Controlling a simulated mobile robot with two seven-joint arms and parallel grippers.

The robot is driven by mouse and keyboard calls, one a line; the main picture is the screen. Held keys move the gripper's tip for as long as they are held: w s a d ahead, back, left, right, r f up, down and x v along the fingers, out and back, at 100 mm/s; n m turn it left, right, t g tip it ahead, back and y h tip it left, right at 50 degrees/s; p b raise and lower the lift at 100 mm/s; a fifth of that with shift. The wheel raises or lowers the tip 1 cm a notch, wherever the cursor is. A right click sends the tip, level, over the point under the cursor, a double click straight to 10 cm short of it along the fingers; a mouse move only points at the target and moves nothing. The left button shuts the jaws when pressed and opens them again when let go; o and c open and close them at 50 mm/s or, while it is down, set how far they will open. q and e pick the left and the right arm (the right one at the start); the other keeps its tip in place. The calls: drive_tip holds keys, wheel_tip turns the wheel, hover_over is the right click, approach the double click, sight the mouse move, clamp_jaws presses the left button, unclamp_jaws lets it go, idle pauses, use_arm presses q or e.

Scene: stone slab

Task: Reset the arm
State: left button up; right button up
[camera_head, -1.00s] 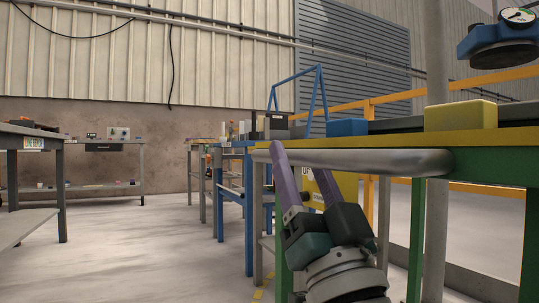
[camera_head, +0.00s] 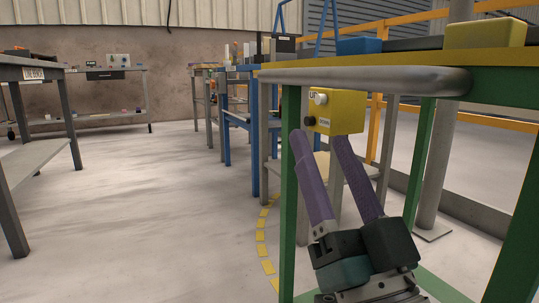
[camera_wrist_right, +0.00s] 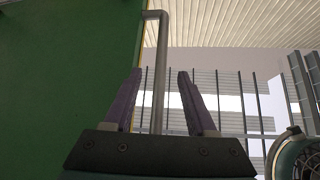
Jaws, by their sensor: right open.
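My right gripper (camera_head: 319,140) has two purple fingers spread apart with nothing between them. In the head view it points up and sits lower than the grey metal rail (camera_head: 370,82) on the near edge of the green and yellow bench. In the right wrist view the two fingers (camera_wrist_right: 154,90) are also apart, and the rail (camera_wrist_right: 159,70) shows between them. No contact with the rail can be made out. My left gripper is not in view.
A yellow button box (camera_head: 345,112) hangs under the bench, behind the fingers. A green bench leg (camera_head: 289,200) stands close by on the left. A yellow block (camera_head: 485,33) and a blue block (camera_head: 358,46) lie on top. Open floor (camera_head: 140,210) lies to the left.

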drive_tip(key=s+d+f+n+g, duration=0.2)
drive_tip(key=s+f+g, duration=0.1)
drive_tip(key=f+g, duration=0.95)
drive_tip(key=s+d+f+n+g+h, duration=0.15)
drive_tip(key=s+d+f+g, duration=0.3)
drive_tip(key=s, duration=0.65)
drive_tip(key=s+d+f+m+g+h, duration=0.1)
drive_tip(key=s+d+f+g+h, duration=0.3)
drive_tip(key=s, duration=0.7)
wheel_tip(320, 180, up, 98)
drive_tip(key=a+y+p, duration=0.1)
drive_tip(key=p, duration=9.5)
drive_tip(key=shift+w+f+g+p, duration=0.2)
drive_tip(key=shift+w+g+p, duration=0.1)
drive_tip(key=shift+g, duration=0.1)
